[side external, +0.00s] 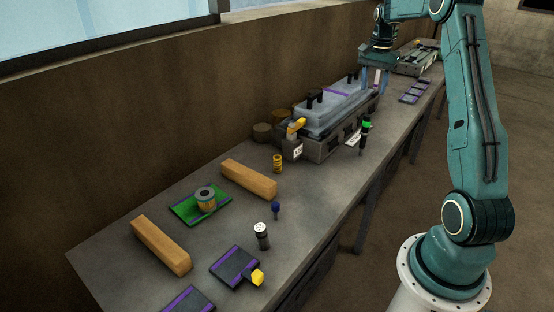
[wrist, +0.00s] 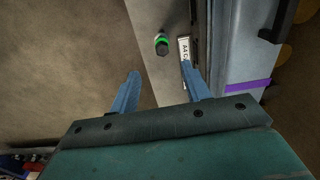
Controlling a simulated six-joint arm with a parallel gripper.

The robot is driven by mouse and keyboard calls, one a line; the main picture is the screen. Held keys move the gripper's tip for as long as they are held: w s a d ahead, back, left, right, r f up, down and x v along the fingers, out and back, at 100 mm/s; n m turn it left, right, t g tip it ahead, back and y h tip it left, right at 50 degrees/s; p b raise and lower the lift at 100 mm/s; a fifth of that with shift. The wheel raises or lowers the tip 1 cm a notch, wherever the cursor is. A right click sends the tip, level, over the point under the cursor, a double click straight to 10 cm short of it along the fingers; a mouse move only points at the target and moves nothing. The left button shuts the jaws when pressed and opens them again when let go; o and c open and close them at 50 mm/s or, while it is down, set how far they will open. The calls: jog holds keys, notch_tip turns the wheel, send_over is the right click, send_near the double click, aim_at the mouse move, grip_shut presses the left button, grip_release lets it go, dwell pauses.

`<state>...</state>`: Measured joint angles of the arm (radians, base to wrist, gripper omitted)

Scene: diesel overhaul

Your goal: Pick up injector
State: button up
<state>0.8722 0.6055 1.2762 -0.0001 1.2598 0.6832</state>
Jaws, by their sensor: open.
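What looks like the injector is a slim black upright piece with a bright green band (side external: 366,130), standing at the bench's front edge beside the engine block. In the wrist view this green-ringed piece (wrist: 161,43) shows from above, beyond the fingertips and between their lines. My gripper (side external: 377,80) is above the far end of the engine block, apart from the injector. In the wrist view my gripper (wrist: 160,72) has its two blue fingers spread with nothing between them.
The grey engine block with its cover (side external: 335,105) stands beside the injector. A white label plate (wrist: 184,48) is close to it. Wooden blocks (side external: 248,178), a yellow spring (side external: 277,163), a green tray (side external: 187,213) and a black cylinder (side external: 262,240) occupy the near bench.

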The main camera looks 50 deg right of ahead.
aim_at(368, 115)
jog(key=shift+d+f, duration=0.1)
jog(key=shift+f, duration=4.25)
jog(key=shift+w+d+f, duration=0.1)
jog(key=shift+d+f, duration=0.05)
jog(key=shift+f, duration=1.15)
jog(key=shift+w+d+f, duration=0.1)
jog(key=shift+f, duration=1.15)
grip_shut()
